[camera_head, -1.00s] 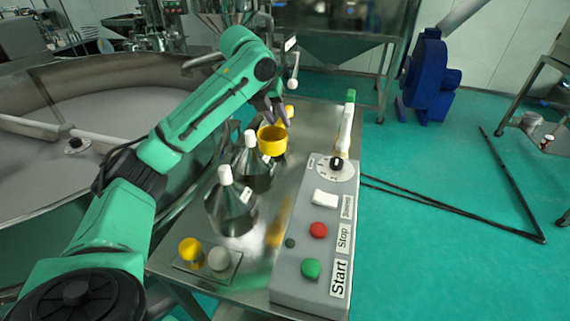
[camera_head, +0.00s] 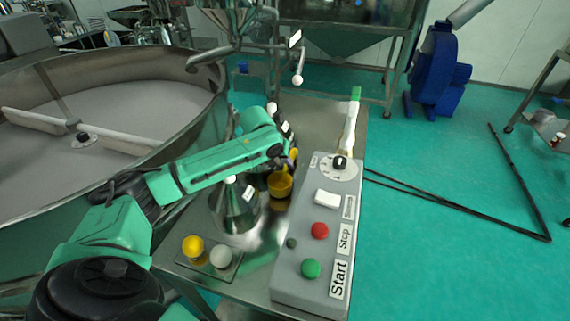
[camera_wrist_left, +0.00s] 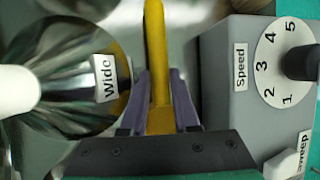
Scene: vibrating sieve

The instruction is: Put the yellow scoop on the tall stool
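The yellow scoop (camera_head: 280,185) is below my left gripper (camera_head: 289,158) in the head view, cup facing up, over the steel top (camera_head: 320,118) of a tall stand that may be the tall stool. Whether the cup touches the top is unclear. In the left wrist view, the purple fingers of my left gripper (camera_wrist_left: 163,100) are shut on the scoop's yellow handle (camera_wrist_left: 156,50). My arm hides part of the handle in the head view. My right gripper is not in view.
A grey control box (camera_head: 310,240) stands to the right.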

